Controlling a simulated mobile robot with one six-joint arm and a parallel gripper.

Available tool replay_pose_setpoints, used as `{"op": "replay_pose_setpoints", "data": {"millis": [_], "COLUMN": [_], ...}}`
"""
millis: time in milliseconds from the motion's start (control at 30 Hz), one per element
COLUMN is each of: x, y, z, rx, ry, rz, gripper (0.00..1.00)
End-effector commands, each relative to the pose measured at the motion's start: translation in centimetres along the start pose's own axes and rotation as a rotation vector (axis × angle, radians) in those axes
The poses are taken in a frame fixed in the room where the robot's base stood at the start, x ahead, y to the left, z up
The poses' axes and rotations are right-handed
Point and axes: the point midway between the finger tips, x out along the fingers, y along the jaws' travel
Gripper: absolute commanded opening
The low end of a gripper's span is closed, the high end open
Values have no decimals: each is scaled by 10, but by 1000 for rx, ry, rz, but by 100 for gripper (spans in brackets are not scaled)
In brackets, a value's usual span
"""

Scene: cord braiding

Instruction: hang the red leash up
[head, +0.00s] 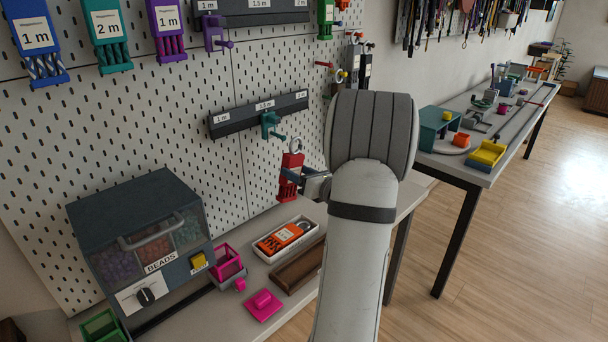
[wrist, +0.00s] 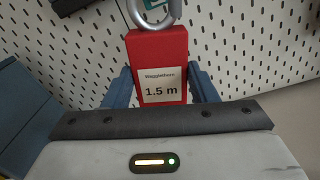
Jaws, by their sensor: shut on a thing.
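The red leash (head: 290,179) hangs upright in my gripper (head: 303,184), in front of the pegboard. In the wrist view the red leash (wrist: 158,52) carries a white label reading "1.5 m", with a metal ring at its top. My gripper (wrist: 162,80) is shut on it, a blue finger at each side. In the head view the ring is just below and right of a teal hook (head: 269,124) on the lower dark label rail (head: 235,122); I cannot tell the depth gap. The teal hook sits under the rail's middle label. My arm hides part of the gripper.
Blue, teal and purple leash packs hang at upper left. A purple hook (head: 214,34) is on the upper rail (head: 262,14). On the bench below are a bead dispenser (head: 140,240), a white tray (head: 262,254) with an orange pack (head: 284,237), and a brown tray (head: 300,268).

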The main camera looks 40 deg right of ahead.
Motion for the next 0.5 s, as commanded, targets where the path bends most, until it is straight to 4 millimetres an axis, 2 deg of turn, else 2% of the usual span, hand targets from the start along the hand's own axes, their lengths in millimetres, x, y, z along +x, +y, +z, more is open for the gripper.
{"op": "replay_pose_setpoints", "data": {"millis": [500], "x": [36], "y": [-1], "z": [0], "rx": [0], "ry": [-1], "rz": [-2], "gripper": [24]}}
